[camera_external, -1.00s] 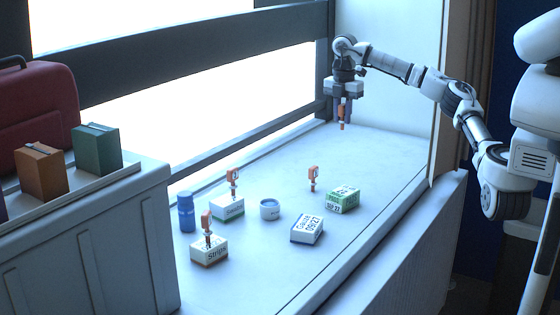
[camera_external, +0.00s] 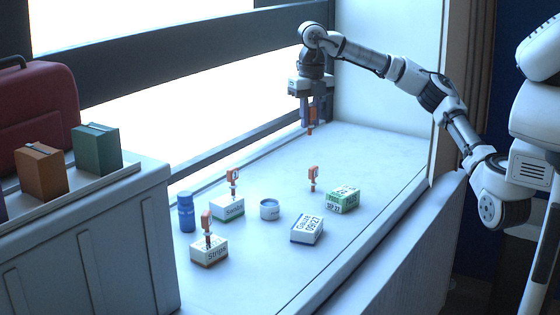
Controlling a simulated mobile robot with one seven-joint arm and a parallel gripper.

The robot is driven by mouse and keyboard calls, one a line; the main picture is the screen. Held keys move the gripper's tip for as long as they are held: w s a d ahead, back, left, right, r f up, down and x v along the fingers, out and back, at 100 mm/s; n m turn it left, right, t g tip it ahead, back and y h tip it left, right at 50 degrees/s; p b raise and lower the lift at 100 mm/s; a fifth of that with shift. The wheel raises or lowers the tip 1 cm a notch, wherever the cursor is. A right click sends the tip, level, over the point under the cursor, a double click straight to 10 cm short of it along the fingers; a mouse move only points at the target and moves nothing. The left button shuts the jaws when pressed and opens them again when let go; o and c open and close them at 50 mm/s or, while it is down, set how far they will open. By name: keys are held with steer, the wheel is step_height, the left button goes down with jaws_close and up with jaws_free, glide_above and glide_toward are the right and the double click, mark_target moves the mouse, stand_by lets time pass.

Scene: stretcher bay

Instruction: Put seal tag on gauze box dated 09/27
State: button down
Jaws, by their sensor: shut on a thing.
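The gauze box (camera_external: 307,230) is white with a blue edge and reads 09/27. It lies on the bench, right of the small round tin, and no tag stands on it. My gripper (camera_external: 310,128) is shut on an orange seal tag (camera_external: 311,116), held upright in the air above the back of the bench, well behind and above the gauze box. Another orange tag (camera_external: 313,178) stands on the bench behind the gauze box. A white box marked Strips (camera_external: 209,252) and a green-edged white box (camera_external: 227,209) each have an orange tag on top.
A green and white box (camera_external: 344,199) dated SEP 27 lies just behind and right of the gauze box. A blue bottle (camera_external: 186,212) and a round tin (camera_external: 270,209) stand to the left. The bench (camera_external: 385,160) is clear at the back right.

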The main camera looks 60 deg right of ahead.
steer(key=s+a+n, duration=0.5)
steer(key=a, duration=0.4)
glide_above(307, 223)
steer(key=shift+n, duration=0.3)
step_height(307, 223, down, 20)
steer(key=shift+d+r+p, duration=0.1)
steer(key=shift+r+p, duration=0.1)
steer(key=shift+p, duration=0.25)
steer(key=c, duration=1.7)
jaws_free()
steer(key=shift+c, duration=0.2)
steer(key=o, duration=0.5)
steer(key=shift+c, duration=0.2)
step_height(307, 223, up, 12)
steer(key=b, duration=0.1)
steer(key=shift+r, duration=0.2)
